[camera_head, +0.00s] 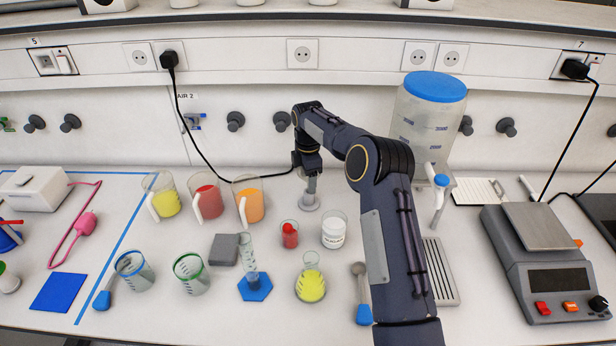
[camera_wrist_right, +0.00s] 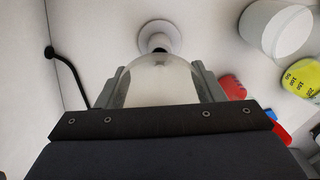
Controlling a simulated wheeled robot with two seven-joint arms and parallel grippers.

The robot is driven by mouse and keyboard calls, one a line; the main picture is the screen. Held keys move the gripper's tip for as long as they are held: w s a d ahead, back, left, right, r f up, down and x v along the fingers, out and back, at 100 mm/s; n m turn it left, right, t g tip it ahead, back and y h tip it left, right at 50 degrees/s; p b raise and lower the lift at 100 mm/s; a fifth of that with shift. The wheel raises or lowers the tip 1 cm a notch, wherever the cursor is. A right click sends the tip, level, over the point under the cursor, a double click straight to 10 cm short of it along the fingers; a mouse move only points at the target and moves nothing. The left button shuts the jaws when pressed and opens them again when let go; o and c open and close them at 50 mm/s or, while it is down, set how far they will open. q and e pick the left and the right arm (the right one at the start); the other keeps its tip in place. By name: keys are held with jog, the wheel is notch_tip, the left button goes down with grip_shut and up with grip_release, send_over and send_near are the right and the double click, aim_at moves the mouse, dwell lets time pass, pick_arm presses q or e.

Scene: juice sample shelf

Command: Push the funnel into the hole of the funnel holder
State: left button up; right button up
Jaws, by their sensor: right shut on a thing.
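My right gripper (camera_head: 309,171) is at the back of the bench, pointing down, and is shut on the funnel. In the right wrist view the funnel (camera_wrist_right: 160,85) is a clear, pale bowl between the two grey fingers. A pale round base with a dark centre, apparently the funnel holder (camera_wrist_right: 171,34), shows just beyond the funnel's rim there. In the head view the holder's round base (camera_head: 308,203) is on the bench directly under the gripper. The funnel's lower end is hidden, so I cannot tell whether it is in the hole. My left gripper is not in view.
A white jar (camera_head: 334,232), a small red-filled beaker (camera_head: 290,236) and a yellow-filled flask (camera_head: 311,285) stand in front of the holder. An orange-filled beaker (camera_head: 249,203) is to its left. A large blue-capped container (camera_head: 428,110) stands behind my right arm. A black cable hangs close by.

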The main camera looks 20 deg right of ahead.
jog(key=shift+f+b, duration=0.8)
jog(key=shift+f, duration=1.1)
dwell(0.4)
jog(key=o, duration=1.1)
